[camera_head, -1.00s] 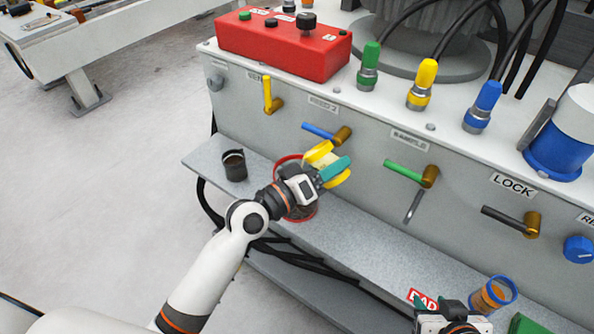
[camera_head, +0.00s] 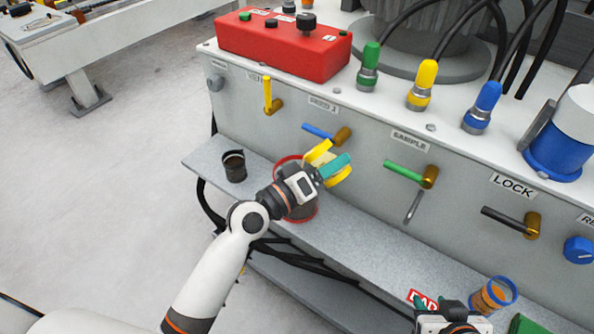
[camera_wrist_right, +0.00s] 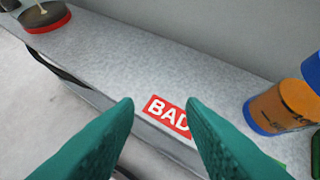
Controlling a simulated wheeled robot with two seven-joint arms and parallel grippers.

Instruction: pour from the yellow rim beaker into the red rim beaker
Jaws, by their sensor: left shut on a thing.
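The yellow rim beaker (camera_head: 319,152) is tilted in the air above the shelf, with my left gripper (camera_head: 334,168) shut on it; green fingers cover part of it. The red rim beaker (camera_head: 307,210) stands on the shelf below, largely hidden by my left wrist. In the right wrist view the red rim beaker (camera_wrist_right: 38,28) is at the top left, with a thin pale streak above its dark inside. My right gripper (camera_wrist_right: 160,105) is open and empty, its fingers apart over the shelf near the BAD label.
A dark beaker (camera_head: 234,166) stands at the shelf's left end. A blue rim beaker (camera_head: 493,295) with orange contents stands at the right, near my right gripper. A BAD label (camera_wrist_right: 168,113) lies on the shelf (camera_head: 360,250). Valve handles (camera_head: 404,171) stick out from the panel behind.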

